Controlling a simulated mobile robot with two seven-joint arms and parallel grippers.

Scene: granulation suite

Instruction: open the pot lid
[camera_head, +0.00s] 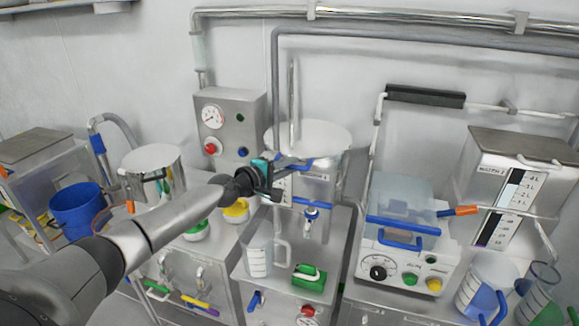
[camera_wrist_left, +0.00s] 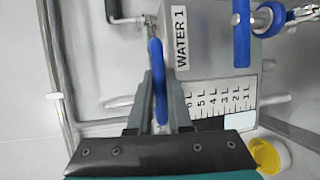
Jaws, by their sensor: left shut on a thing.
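A steel pot (camera_head: 308,182) stands at the middle of the bench, with a round pale lid (camera_head: 318,134) on top. The wrist view shows its body, labelled WATER 1 (camera_wrist_left: 181,38). My left gripper (camera_head: 279,170) is at the front left of this pot, just below the lid. It is shut on a blue handle (camera_wrist_left: 157,75), which runs between its fingers (camera_wrist_left: 158,100). I cannot tell from here whether the lid is raised from the rim. My right gripper is not in view.
A pipe (camera_head: 291,100) rises behind the lid. A gauge panel (camera_head: 229,125) stands behind my left arm. A clear measuring jug (camera_head: 258,256) sits below the gripper. A machine with blue handles (camera_head: 403,226) is to the right. A second lidded steel pot (camera_head: 152,158) is at left.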

